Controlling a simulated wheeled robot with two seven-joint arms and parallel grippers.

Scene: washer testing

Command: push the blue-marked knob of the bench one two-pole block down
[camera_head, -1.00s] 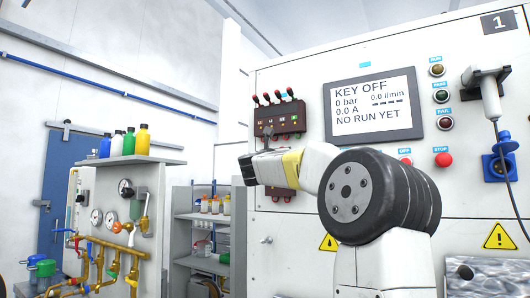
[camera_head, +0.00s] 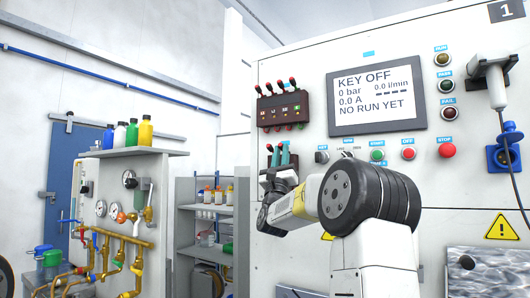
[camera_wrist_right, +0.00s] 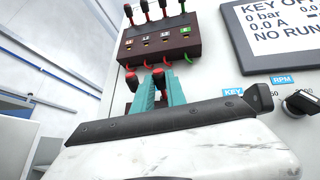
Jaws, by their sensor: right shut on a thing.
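The bench one two-pole block (camera_head: 277,155) is a small brown block on the white panel, below a larger lever block. Its two red-tipped knobs show in the wrist view, the left one (camera_wrist_right: 131,80) and the right one (camera_wrist_right: 158,76). No blue mark can be made out on either. My right gripper (camera_head: 284,157) is in front of the block, its teal fingers pointing up. In the wrist view its fingers (camera_wrist_right: 158,92) are close together around the right knob, with the left knob just outside them. The block's lower part is hidden behind my gripper. My left gripper is not in view.
The larger block (camera_head: 283,108) with several red-tipped levers is just above my fingers. A screen (camera_head: 377,101) reads KEY OFF. A shelf (camera_head: 205,210) and a pipe stand (camera_head: 130,165) are at the left.

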